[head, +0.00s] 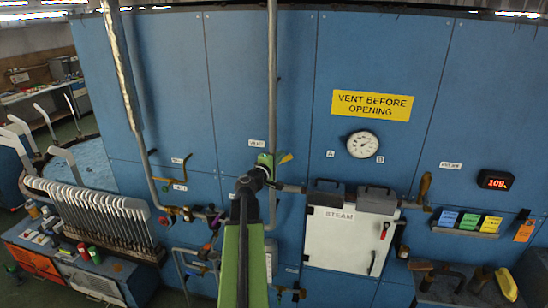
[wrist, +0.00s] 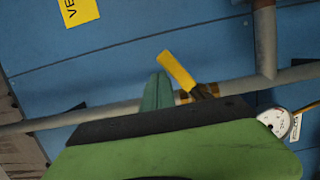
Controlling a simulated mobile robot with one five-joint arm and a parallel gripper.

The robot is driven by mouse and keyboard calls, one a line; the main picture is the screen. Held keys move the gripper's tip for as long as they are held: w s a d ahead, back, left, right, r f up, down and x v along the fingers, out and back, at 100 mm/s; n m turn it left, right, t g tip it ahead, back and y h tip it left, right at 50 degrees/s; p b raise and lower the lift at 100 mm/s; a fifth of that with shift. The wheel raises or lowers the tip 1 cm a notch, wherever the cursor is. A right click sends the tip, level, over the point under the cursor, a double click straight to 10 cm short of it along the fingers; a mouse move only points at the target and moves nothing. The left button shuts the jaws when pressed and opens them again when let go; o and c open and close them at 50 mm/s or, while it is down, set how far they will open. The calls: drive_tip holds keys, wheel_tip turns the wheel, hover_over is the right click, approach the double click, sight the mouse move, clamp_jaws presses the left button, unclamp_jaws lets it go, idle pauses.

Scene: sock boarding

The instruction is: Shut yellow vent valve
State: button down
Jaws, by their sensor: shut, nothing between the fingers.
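The yellow vent valve lever (head: 286,158) shows just right of my gripper in the head view, slanting up to the right. In the wrist view the yellow lever (wrist: 177,71) stands at a slant to a grey pipe (wrist: 240,84), with a dark and brass valve body (wrist: 203,92) at its base. My green gripper (head: 268,163) is shut and empty beside the lever. Its fingers (wrist: 157,92) show close to the lever's left in the wrist view; I cannot tell if they touch. My gripper hides part of the valve in the head view.
A white steam door (head: 340,240) with a red handle is right of my arm. A round gauge (head: 361,145) and a yellow sign (head: 372,105) are on the blue panel above it. A vertical pipe (head: 272,80) runs above my gripper.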

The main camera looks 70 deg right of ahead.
drive_tip(key=shift+s+f+m+b, duration=0.3)
drive_tip(key=shift+s+f, duration=0.35)
drive_tip(key=shift+s, duration=0.1)
drive_tip(key=shift+s+f+m+y, duration=0.25)
drive_tip(key=shift+f+m, duration=0.3)
drive_tip(key=shift+m, duration=0.35)
drive_tip(key=shift+s+f+m+y, duration=0.15)
drive_tip(key=shift+s+f+m, duration=0.3)
drive_tip(key=shift+m, duration=0.45)
drive_tip(key=shift+w+f, duration=0.1)
